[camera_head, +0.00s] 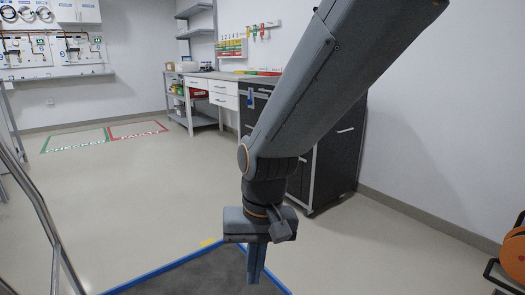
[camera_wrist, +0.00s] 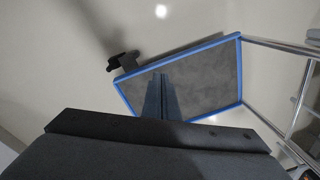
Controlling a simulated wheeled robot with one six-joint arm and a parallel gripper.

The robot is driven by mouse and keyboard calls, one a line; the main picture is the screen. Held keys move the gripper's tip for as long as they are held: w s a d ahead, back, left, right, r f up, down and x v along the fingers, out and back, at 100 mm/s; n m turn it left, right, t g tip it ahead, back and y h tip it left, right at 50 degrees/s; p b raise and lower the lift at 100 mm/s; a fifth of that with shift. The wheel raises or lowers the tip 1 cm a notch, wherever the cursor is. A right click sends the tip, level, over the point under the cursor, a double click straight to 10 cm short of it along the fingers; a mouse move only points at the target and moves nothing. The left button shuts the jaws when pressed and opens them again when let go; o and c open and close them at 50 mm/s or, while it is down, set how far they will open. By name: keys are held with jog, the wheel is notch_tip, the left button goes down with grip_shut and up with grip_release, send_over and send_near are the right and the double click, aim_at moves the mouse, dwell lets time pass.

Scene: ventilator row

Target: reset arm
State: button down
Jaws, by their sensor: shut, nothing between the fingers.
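My gripper (camera_head: 256,264) hangs straight down at the end of my arm in the head view. Its two fingers are together with nothing between them. Behind it, low in the picture, is a dark grey mat (camera_head: 195,279) with a blue edge. In the wrist view the shut fingers of my gripper (camera_wrist: 161,96) point over the same blue-edged grey surface (camera_wrist: 205,75). The gripper appears to be above it and apart from it; the exact height is hard to tell.
Dark cabinets (camera_head: 339,150) and a white-drawer bench (camera_head: 222,93) stand along the back wall. Green and red floor frames (camera_head: 108,138) lie at the far left. Metal rails (camera_head: 50,235) rise at the left, and an orange reel (camera_head: 514,253) is at the right edge. The middle-left floor is clear.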

jog(key=s+r+n, duration=0.2)
jog(key=s+r, duration=0.1)
jog(key=s, duration=0.4)
jog(key=s+r+n, duration=0.3)
jog(key=s, duration=0.4)
jog(key=d+r+m+p, duration=0.3)
jog(key=d+r+p, duration=0.7)
jog(key=r+p, duration=0.4)
jog(key=d+r+m+h+p, duration=0.1)
jog(key=d+r+m+p, duration=0.2)
jog(key=d+r+p, duration=0.8)
notch_tip(320, 180, up, 4)
jog(key=p, duration=1.3)
jog(key=shift+f+m, duration=0.2)
jog(key=shift+m, duration=0.2)
jog(key=shift+w+d, duration=0.1)
jog(key=shift+d, duration=0.05)
